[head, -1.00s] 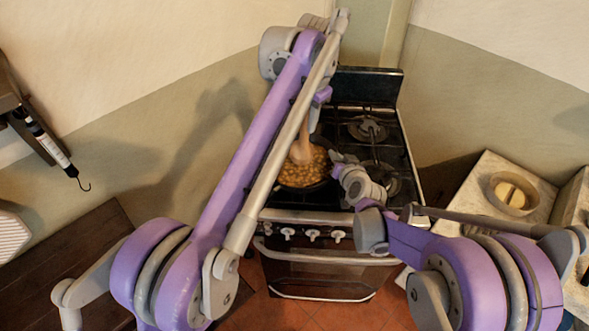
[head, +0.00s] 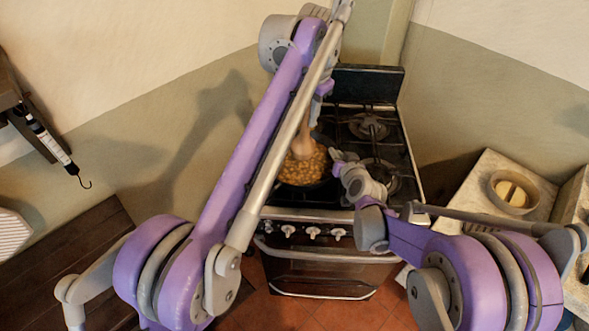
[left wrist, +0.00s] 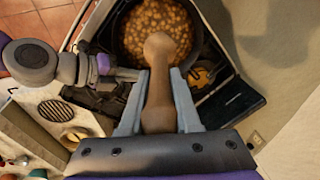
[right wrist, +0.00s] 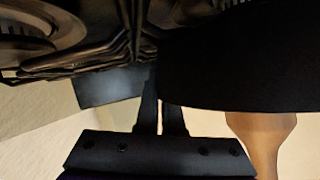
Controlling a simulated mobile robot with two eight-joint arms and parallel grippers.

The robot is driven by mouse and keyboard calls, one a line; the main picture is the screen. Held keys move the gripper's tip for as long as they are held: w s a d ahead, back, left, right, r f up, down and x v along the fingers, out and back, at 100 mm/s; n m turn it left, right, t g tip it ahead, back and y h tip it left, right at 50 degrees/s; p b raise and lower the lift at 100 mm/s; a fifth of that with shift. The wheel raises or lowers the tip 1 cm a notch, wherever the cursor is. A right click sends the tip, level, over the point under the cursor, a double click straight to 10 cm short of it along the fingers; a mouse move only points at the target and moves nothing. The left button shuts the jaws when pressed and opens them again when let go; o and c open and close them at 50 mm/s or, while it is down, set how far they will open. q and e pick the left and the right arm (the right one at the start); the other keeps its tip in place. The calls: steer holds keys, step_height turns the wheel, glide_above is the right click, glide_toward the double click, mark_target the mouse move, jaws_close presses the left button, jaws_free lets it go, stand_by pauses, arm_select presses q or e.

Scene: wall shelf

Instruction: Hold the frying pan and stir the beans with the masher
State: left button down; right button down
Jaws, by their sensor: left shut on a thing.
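The dark frying pan (right wrist: 235,65) stands on the stove's front left burner, holding brown beans (head: 303,170). The beans also show in the left wrist view (left wrist: 150,22). My left gripper (left wrist: 158,76) is above the pan, shut on the wooden masher (left wrist: 158,52). The masher (head: 303,147) points down with its lower end at the beans. My right gripper (head: 340,166) is at the pan's right side; its fingers (right wrist: 161,105) are close together by the pan's edge. Whether they pinch the pan is unclear. My left arm hides part of the stove.
The black stove (head: 392,125) has free burners behind and right of the pan. A stone counter (head: 485,170) with a round bowl (head: 512,192) stands at the right. A dark wooden surface (head: 85,255) lies at the left. The wall is close behind the stove.

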arm_select(q)
steer(key=shift+w+v, duration=0.2)
steer(key=shift+v, duration=0.6)
steer(key=shift+w+v, duration=0.15)
steer(key=shift+v, duration=0.65)
steer(key=shift+w+v, duration=0.2)
steer(key=shift+v, duration=0.65)
steer(key=shift+a+r, duration=0.1)
steer(key=shift+a, duration=0.05)
arm_select(e)
steer(key=c, duration=1)
jaws_free()
steer(key=v, duration=1.2)
